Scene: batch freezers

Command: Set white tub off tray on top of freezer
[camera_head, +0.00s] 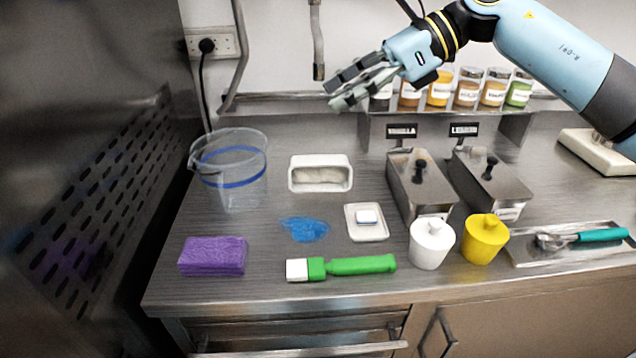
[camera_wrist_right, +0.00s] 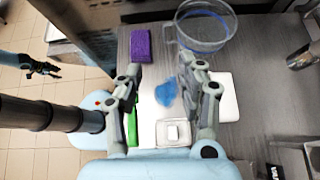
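A white rectangular open tub (camera_head: 320,174) stands on the steel counter behind a blue spill; it also shows in the right wrist view (camera_wrist_right: 226,98), partly behind a finger. A white lidded tub (camera_head: 431,245) stands near the counter's front edge, beside a yellow one. I cannot tell which is the task's tub. A small white tray (camera_head: 366,232) holds a small white block. A dark slotted metal cabinet (camera_head: 100,190), perhaps the freezer, stands at left. My right gripper (camera_head: 334,94) is open and empty, above the counter's back. My left gripper (camera_wrist_right: 48,70) shows small over the floor.
A clear bucket (camera_head: 230,170), purple sponge (camera_head: 213,256), blue spill (camera_head: 305,229) and green brush (camera_head: 345,266) occupy the left counter. Two steel containers (camera_head: 419,190) labelled vanilla and lemon, a yellow tub (camera_head: 485,240) and a steel tray (camera_head: 530,257) with a scoop are at right.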

